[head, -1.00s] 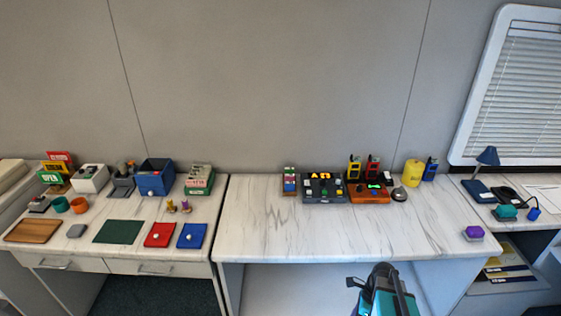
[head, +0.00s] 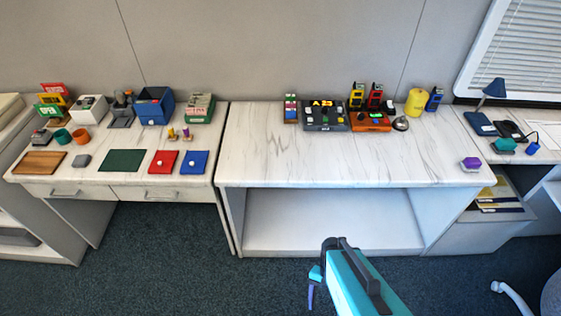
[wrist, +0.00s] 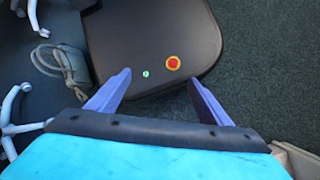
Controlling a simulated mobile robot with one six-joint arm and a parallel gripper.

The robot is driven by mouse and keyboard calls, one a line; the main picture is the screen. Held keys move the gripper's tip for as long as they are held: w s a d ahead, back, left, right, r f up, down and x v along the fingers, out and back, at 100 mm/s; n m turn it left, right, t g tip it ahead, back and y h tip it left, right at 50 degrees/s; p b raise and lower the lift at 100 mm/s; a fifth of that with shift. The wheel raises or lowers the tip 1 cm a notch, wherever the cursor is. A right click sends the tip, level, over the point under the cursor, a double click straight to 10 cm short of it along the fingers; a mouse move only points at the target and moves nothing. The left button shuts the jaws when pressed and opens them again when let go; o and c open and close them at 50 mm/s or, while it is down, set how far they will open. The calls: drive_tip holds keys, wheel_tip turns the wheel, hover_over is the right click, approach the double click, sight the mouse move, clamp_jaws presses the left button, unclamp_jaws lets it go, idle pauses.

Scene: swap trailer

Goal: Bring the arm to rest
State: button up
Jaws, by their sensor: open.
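My gripper (wrist: 160,92) shows in the wrist view with its two purple-blue fingers spread apart and nothing between them. It points down over a dark rounded base with a red-and-yellow button and a small green light. In the head view my teal arm is at the bottom right of centre, in front of the middle table (head: 300,170) and above the carpet. The gripper end (head: 312,285) is at its lower left, partly hidden by the arm. It is apart from the table and everything on it.
A black console (head: 325,118), an orange console (head: 370,122) and radios stand at the table's back. The left desk (head: 95,178) holds many small items. A white chair leg (head: 510,295) is at lower right. The table's front middle is clear.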

drive_tip(key=n, duration=0.2)
drive_tip(key=d+n, duration=0.1)
drive_tip(key=n, duration=0.3)
drive_tip(key=shift+w+d, duration=0.15)
drive_tip(key=shift+w, duration=0.15)
